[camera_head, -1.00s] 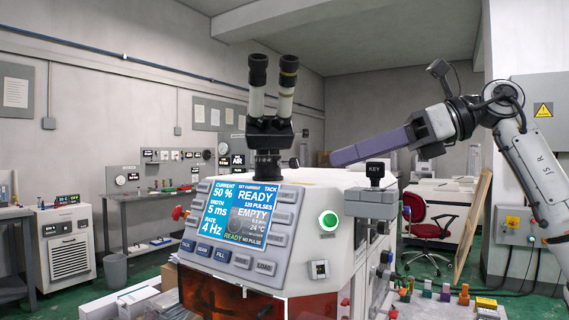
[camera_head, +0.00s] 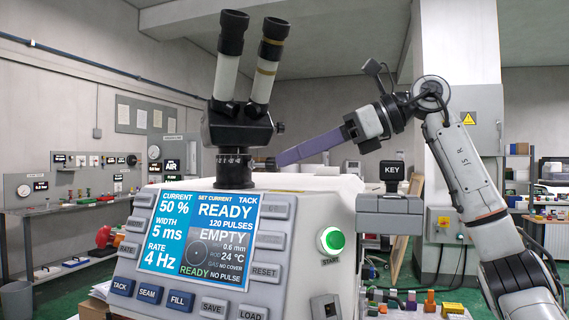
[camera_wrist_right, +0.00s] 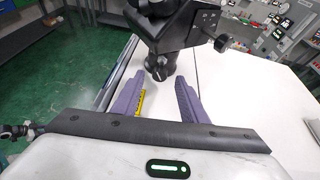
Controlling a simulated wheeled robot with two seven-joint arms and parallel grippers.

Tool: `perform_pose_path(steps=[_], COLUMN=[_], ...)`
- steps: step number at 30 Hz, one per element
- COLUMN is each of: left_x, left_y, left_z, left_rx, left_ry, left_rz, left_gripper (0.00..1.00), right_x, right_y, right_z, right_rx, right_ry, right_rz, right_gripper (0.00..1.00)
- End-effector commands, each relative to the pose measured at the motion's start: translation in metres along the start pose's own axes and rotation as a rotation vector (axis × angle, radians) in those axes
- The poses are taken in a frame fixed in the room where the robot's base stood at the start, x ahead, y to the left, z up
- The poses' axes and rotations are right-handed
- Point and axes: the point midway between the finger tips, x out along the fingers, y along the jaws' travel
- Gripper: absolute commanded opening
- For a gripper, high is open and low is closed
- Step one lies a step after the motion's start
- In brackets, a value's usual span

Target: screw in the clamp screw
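A binocular microscope (camera_head: 238,125) stands on top of the welding machine (camera_head: 290,255). In the right wrist view a black knob (camera_wrist_right: 222,43) on a short stem juts from the microscope body (camera_wrist_right: 178,28). My right gripper (camera_head: 284,160) reaches in from the right, behind the machine's front panel. In the right wrist view its purple fingers (camera_wrist_right: 158,80) are apart with nothing held between them, below the microscope's lower tube. My left gripper is out of view.
The machine's screen (camera_head: 198,238) reads READY and EMPTY. A green start button (camera_head: 331,241) and a KEY block (camera_head: 391,173) are at its right. A yellow strip (camera_wrist_right: 141,103) lies by one finger. Small coloured blocks (camera_head: 430,300) sit lower right. Benches stand along the left wall.

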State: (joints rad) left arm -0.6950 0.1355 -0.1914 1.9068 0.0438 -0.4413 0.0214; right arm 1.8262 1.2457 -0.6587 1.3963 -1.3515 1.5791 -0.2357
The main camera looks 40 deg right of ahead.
Motion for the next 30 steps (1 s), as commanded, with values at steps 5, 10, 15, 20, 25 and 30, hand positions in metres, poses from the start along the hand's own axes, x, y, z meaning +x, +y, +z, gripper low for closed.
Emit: perform_pose_path(steps=[5, 10, 15, 20, 25, 30], left_x=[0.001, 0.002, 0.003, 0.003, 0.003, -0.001], left_y=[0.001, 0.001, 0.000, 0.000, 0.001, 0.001], left_z=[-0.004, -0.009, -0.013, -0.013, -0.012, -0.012], left_rx=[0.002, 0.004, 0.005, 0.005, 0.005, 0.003], left_ry=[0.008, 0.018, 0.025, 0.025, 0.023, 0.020], left_rz=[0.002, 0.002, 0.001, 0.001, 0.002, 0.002], left_gripper=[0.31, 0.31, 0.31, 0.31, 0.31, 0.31], right_x=[0.020, 0.025, 0.025, 0.024, 0.024, 0.024], right_y=[0.000, 0.000, 0.000, 0.000, 0.000, 0.000], right_z=[0.000, 0.000, 0.001, 0.001, 0.001, 0.001], right_rx=[0.000, 0.000, 0.000, 0.000, 0.000, 0.021], right_ry=[0.000, -0.001, -0.001, -0.001, -0.001, -0.002], right_rz=[0.001, 0.000, 0.000, 0.001, 0.001, 0.009], right_gripper=[0.39, 0.39, 0.39, 0.16, 0.00, 0.00])
